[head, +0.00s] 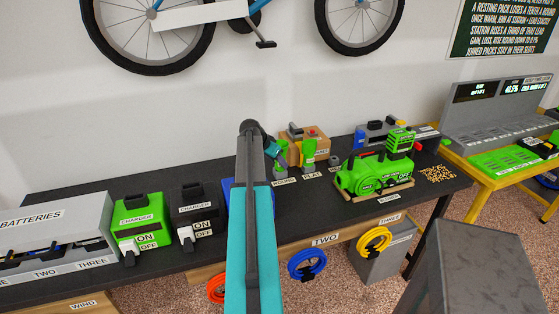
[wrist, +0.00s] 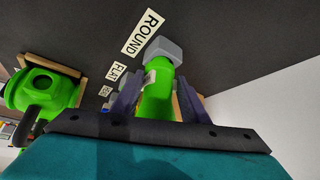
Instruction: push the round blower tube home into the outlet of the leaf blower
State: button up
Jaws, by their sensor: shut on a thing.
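The round blower tube is bright green; in the wrist view the tube (wrist: 156,100) stands between the two purple fingers of my gripper (wrist: 160,88), which is shut on it. The tube's far end is at a grey holder block (wrist: 164,48) beside the label ROUND; I cannot tell if it is still seated there. In the head view the tube (head: 281,154) shows beside my gripper (head: 271,147), partly hidden by my arm. The green leaf blower (head: 372,175) lies on a wooden cradle to the right; its round outlet shows in the wrist view on the blower (wrist: 42,92).
Another green tube (head: 308,151) stands at the label FLAT, between my gripper and the blower. A cardboard box (head: 305,135) is behind it. Chargers (head: 140,219) and a grey battery station (head: 50,235) stand left on the black bench (head: 270,243). A grey block (head: 472,270) is front right.

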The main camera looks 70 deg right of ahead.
jog(key=shift+s+r, duration=0.1)
jog(key=shift+r, duration=0.05)
jog(key=shift+r+p, duration=0.6)
jog(key=shift+r, duration=1.2)
jog(key=shift+c, duration=0.7)
